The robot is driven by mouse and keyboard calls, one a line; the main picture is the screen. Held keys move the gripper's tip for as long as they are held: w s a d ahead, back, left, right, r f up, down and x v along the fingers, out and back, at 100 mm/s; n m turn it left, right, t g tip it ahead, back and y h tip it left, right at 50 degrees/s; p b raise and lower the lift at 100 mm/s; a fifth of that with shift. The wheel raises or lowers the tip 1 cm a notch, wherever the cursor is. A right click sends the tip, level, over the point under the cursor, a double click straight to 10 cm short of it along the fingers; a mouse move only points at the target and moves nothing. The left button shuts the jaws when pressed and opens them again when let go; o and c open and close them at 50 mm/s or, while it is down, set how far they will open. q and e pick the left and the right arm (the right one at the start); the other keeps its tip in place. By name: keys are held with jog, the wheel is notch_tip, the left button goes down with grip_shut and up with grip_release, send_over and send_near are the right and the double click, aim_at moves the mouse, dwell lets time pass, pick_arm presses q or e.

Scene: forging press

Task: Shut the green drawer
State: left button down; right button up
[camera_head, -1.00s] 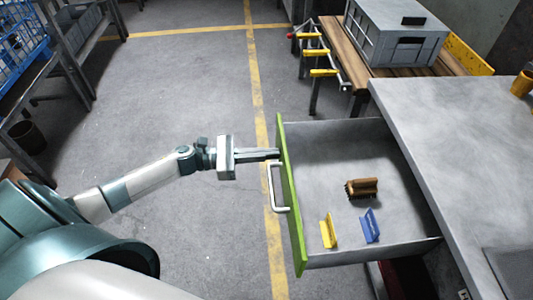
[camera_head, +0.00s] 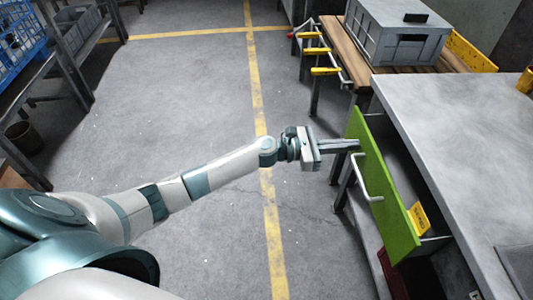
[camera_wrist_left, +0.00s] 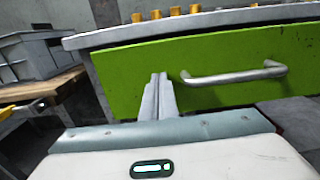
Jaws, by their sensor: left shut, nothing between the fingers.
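The green drawer (camera_head: 384,195) is under the grey worktop and stands partly out, with a narrow strip of its inside showing. Its green front also fills the middle of the left wrist view (camera_wrist_left: 130,78). A metal bar handle (camera_head: 362,178) is on the front; it shows right of the fingers in the wrist view (camera_wrist_left: 235,74). My left gripper (camera_head: 357,146) is shut and empty, its fingertips at the drawer front beside the handle's far end. A yellow piece (camera_head: 419,217) shows inside the drawer near its near end. My right gripper is not in view.
The grey worktop (camera_head: 450,130) overhangs the drawer on the right. A wooden bench (camera_head: 345,50) with a grey box (camera_head: 400,35) and yellow-handled tools (camera_head: 322,71) stands behind. The floor left of the drawer is clear, with yellow lines.

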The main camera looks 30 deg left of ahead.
pick_arm(q)
jog(key=b+x, duration=0.1)
jog(key=x, duration=0.8)
jog(key=shift+b, duration=0.3)
jog(key=shift+r, duration=0.15)
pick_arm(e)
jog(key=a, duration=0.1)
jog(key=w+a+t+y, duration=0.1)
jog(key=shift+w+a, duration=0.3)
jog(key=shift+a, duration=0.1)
pick_arm(q)
jog(key=shift+r, duration=0.1)
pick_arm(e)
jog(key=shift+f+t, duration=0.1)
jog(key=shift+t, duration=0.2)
